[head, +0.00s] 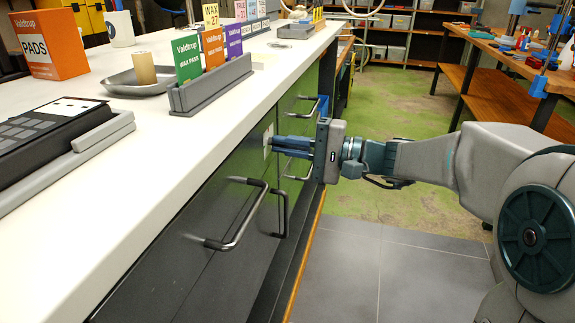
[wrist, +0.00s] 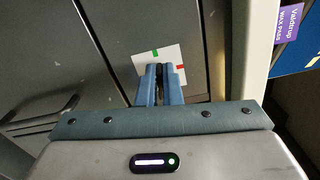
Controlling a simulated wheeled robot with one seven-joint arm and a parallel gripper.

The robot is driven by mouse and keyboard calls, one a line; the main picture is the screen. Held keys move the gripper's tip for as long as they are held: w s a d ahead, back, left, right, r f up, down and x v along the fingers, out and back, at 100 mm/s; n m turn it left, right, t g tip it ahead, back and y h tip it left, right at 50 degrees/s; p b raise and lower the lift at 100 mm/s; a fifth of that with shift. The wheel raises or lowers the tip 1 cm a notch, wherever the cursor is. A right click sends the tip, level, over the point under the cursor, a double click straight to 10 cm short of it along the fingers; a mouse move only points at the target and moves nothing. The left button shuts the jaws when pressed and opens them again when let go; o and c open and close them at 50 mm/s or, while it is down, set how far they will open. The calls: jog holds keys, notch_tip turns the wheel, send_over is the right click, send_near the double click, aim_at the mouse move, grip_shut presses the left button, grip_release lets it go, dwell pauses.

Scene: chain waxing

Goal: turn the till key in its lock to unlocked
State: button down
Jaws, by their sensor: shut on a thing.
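The lock's white plate (head: 267,141) is on the dark drawer front under the counter. In the wrist view the plate (wrist: 143,62) carries a green mark (wrist: 155,52) at its top and a red mark (wrist: 180,67) at its right. My gripper (head: 275,145) reaches in from the right with its blue fingertips at the plate. In the wrist view my gripper (wrist: 161,72) is shut on the till key, a small dark piece between the fingertips. The fingers hide most of the key, and I cannot tell which mark it points to.
Bar handles (head: 240,226) stick out of the drawer fronts near and beyond my gripper. The white counter (head: 150,205) above holds a grey rack (head: 211,88) of coloured cards, a tray (head: 125,82) and a dark till-like device (head: 45,140). The floor (head: 345,265) at right is clear.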

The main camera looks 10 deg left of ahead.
jog(key=shift+f+n+b, duration=0.2)
jog(key=shift+n+b, duration=0.8)
jog(key=shift+b, duration=0.45)
jog(key=shift+r, duration=0.1)
jog(key=c, duration=1.6)
grip_release()
jog(key=shift+d, duration=0.1)
jog(key=s+d+p, duration=0.1)
jog(key=s+d, duration=0.1)
jog(key=d, duration=1.1)
jog(key=shift+d+p, duration=0.3)
jog(key=shift+p, duration=0.05)
jog(key=shift+r, duration=0.1)
